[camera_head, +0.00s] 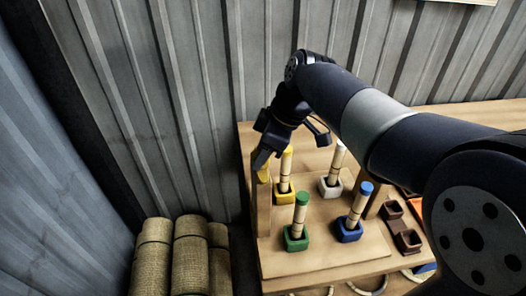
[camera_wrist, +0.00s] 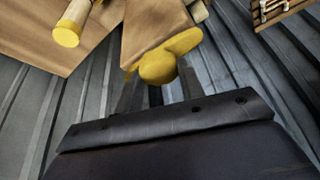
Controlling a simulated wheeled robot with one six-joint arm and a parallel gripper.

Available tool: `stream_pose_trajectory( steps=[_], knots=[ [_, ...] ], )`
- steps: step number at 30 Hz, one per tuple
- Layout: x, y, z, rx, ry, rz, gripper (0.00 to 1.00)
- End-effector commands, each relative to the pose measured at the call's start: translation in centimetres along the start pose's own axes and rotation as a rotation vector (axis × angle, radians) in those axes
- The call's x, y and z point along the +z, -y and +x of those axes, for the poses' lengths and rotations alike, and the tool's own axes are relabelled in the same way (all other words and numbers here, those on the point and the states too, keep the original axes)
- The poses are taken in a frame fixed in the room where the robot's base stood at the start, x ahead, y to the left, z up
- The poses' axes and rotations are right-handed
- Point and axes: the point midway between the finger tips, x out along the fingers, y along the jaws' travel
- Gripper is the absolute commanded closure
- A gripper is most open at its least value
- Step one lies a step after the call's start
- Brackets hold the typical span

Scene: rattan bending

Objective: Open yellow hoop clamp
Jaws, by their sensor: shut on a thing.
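A yellow lever-like part (camera_head: 263,174), which looks like the yellow hoop clamp's handle, sits at the left edge of the wooden bench. In the wrist view the yellow part (camera_wrist: 160,66) is rounded and lies at the end of a wooden block (camera_wrist: 150,28). My gripper (camera_head: 260,158) reaches down over it from the upper right. In the wrist view my gripper's fingers (camera_wrist: 160,92) are shut on the yellow part, one on each side. The fingers and arm hide some of it in the head view, and I cannot tell the clamp's angle.
Pegs stand in yellow (camera_head: 284,193), white (camera_head: 331,188), green (camera_head: 295,238) and blue (camera_head: 349,230) holders close to the right. Brown trays (camera_head: 408,240) are farther right. Woven rolls (camera_head: 190,258) stand on the floor at left. A corrugated wall (camera_head: 190,100) is close behind.

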Motion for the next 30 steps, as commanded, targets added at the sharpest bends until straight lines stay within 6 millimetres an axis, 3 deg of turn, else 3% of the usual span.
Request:
stream_pose_trajectory(
  steps=[10,11,18,26,30],
  knots=[
    [0.0,0.0,0.0,0.0,0.0,-0.005,0.86],
    [0.0,0.0,0.0,0.0,0.0,-0.005,0.62],
    [0.0,0.0,0.0,0.0,0.0,-0.003,0.43],
    [0.0,0.0,-0.1,0.0,0.0,-0.002,0.41],
    [0.0,-0.1,-1.2,0.003,-0.001,-0.002,0.41]
  ],
)
